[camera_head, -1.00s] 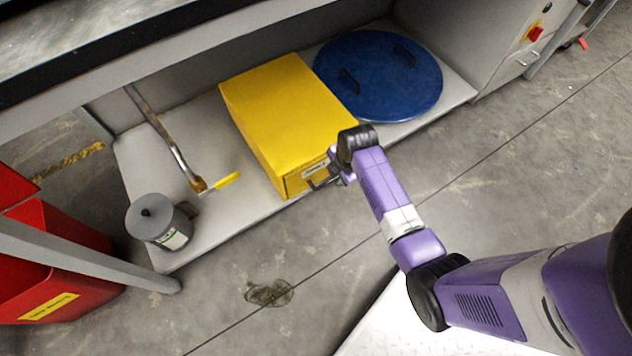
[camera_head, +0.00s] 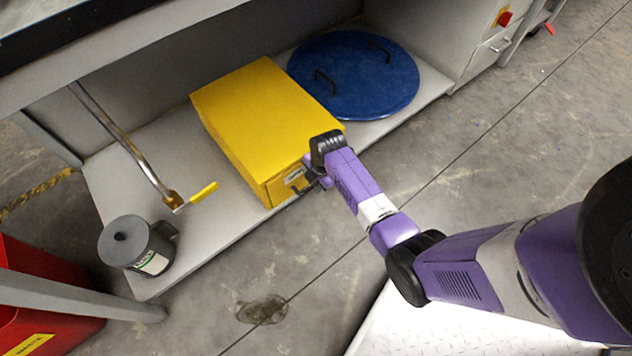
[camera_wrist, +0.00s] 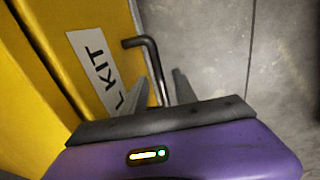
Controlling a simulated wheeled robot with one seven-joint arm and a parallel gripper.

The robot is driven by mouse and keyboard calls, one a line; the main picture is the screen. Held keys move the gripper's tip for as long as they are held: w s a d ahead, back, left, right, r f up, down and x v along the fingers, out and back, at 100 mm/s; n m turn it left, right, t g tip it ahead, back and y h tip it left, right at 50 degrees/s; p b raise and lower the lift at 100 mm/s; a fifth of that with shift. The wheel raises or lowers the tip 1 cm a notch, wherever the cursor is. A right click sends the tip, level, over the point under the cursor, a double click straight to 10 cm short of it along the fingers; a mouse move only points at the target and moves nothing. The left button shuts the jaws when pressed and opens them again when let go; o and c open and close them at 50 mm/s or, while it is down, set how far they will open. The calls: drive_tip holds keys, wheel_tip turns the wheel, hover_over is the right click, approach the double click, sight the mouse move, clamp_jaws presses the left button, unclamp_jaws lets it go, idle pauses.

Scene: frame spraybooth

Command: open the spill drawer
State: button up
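The spill drawer is the front of a yellow box (camera_head: 262,115) on the low shelf. Its labelled front (camera_head: 287,185) looks flush with the box; my arm hides part of it. In the wrist view the white label (camera_wrist: 95,68) reads "KIT" at its visible end. A dark bent bar handle (camera_wrist: 148,50) stands out from the yellow front. My gripper (camera_wrist: 160,90) is at the handle with its fingers apart, and the handle's bar runs between them with gaps showing. In the head view my gripper (camera_head: 316,180) is at the drawer front's right side.
A blue round lid (camera_head: 365,85) with two handles lies right of the box. A grey can (camera_head: 128,245), a pipe with a yellow lever (camera_head: 204,191) and a red bin (camera_head: 40,290) are to the left. The floor before the shelf is clear.

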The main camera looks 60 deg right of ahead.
clamp_jaws()
idle(1.4)
